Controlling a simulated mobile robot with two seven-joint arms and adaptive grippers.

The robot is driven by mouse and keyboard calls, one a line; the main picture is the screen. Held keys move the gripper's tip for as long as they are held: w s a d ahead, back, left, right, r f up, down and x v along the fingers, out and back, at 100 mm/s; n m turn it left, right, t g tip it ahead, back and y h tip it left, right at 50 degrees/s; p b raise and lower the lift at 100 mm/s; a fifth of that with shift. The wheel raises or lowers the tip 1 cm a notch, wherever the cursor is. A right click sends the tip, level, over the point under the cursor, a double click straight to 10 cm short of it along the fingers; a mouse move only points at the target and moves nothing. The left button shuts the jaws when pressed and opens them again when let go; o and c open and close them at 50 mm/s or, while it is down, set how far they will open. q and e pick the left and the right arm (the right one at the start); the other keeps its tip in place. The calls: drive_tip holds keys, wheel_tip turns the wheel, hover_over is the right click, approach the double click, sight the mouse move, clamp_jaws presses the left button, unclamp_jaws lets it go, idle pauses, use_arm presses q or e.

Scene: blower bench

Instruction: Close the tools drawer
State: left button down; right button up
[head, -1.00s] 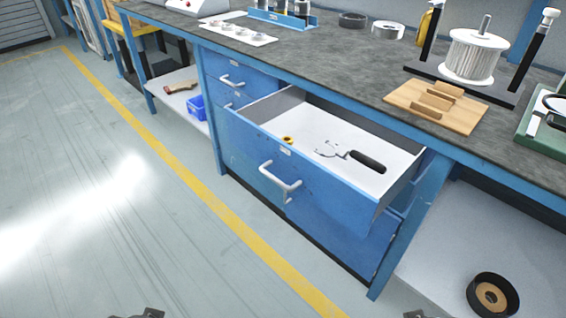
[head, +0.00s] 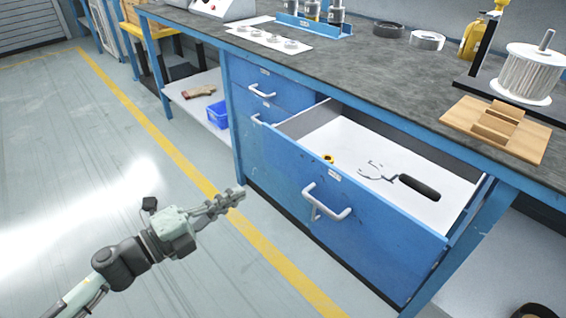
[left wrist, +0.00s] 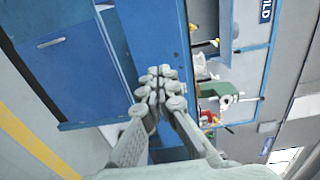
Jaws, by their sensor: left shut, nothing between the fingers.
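The tools drawer (head: 375,225) is the large blue drawer under the bench top, pulled well out, with a white handle (head: 327,202) on its front. Inside lie a black-handled tool (head: 418,187) and a small yellow ring (head: 328,159). My left gripper (head: 238,193) is shut and empty, left of the drawer front and apart from the handle. In the left wrist view the closed fingers (left wrist: 160,85) show in front of blue surfaces. My right gripper is out of view.
Two narrower blue drawers (head: 262,88) above left look closed. The bench top (head: 350,75) carries a wooden block (head: 500,128), a white spool (head: 530,75) and a blue rack (head: 312,25). A lower shelf holds a blue bin (head: 219,115). The floor at left is clear.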

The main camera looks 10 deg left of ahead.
sight(292, 160)
use_arm(q)
drive_tip(key=p+x, duration=0.2)
drive_tip(key=x, duration=1)
drive_tip(key=shift+w+r, duration=0.1)
drive_tip(key=shift+r, duration=0.05)
drive_tip(key=shift+w+d, duration=0.45)
drive_tip(key=shift+w, duration=0.1)
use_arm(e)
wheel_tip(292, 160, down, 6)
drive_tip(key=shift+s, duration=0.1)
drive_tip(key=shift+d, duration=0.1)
